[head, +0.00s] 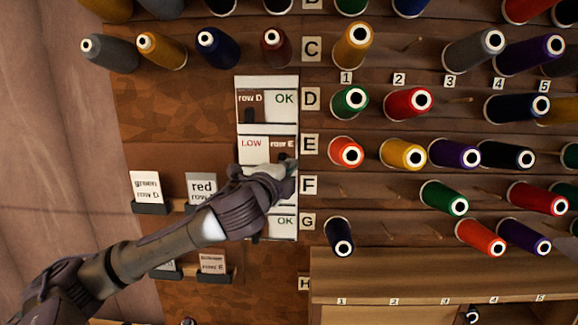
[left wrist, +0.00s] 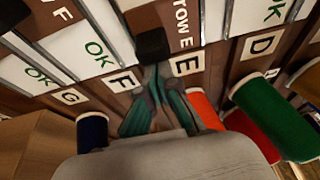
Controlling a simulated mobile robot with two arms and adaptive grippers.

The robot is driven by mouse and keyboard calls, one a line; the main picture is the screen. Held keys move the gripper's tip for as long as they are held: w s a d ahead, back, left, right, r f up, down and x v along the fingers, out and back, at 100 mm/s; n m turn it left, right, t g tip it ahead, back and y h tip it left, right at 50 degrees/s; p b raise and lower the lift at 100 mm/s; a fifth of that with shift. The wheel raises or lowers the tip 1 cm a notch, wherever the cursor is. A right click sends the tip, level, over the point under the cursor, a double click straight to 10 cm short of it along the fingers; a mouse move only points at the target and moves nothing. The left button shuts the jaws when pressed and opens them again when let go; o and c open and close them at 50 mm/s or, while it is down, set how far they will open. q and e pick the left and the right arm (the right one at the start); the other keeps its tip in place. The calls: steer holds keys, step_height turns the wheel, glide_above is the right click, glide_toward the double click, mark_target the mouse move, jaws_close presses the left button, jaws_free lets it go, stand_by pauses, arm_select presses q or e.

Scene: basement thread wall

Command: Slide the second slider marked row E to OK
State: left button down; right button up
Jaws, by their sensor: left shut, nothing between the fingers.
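The row E slider (head: 283,144) is the second one down in the column of white panels. Its brown plate sits at the right end, and LOW shows uncovered at the left. In the left wrist view, the row E plate (left wrist: 186,22) has a black knob (left wrist: 153,43) at its lower end. My left gripper (head: 283,170) is shut and empty, just below the row E plate. In the left wrist view its fingertips (left wrist: 160,76) are right by the knob; I cannot tell if they touch. My right gripper is not in view.
The row D slider (head: 250,101) above has its plate at the left, with OK showing. A lower panel (head: 286,222) also shows OK. Thread spools, such as the orange one (head: 345,151), stick out close to the right. Card holders (head: 202,187) are at the left.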

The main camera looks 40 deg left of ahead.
arm_select(q)
steer(key=s+a+b, duration=0.4)
steer(key=a, duration=0.2)
steer(key=shift+b, duration=0.4)
steer(key=shift+a+r, duration=0.1)
steer(key=shift+w+a, duration=0.1)
